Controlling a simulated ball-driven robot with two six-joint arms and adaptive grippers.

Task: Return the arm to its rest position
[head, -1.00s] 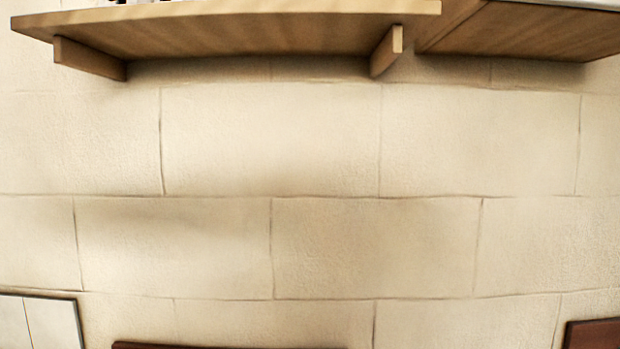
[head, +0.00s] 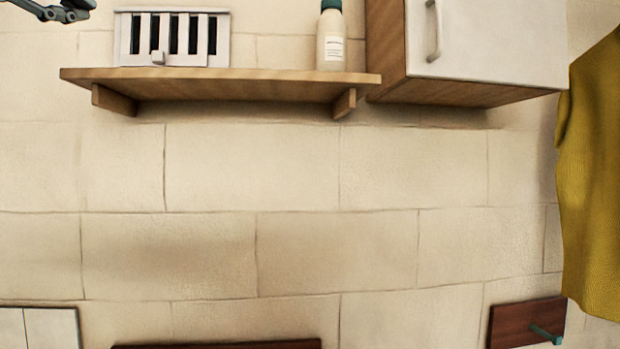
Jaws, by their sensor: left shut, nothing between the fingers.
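My left gripper (head: 68,10) shows at the top left corner of the head view, dark grey, in front of the stone wall. It is shut and empty, apart from the shelf and the things on it. Part of it is cut off by the picture's top edge. My right gripper and arm are not in view.
A wooden shelf (head: 225,80) holds a white slotted box (head: 218,48) and a white bottle with a teal cap (head: 331,42). A cabinet with a white door (head: 490,45) hangs right. A mustard cloth (head: 595,190) and a dark wooden plate with a teal peg (head: 510,322) are farther right.

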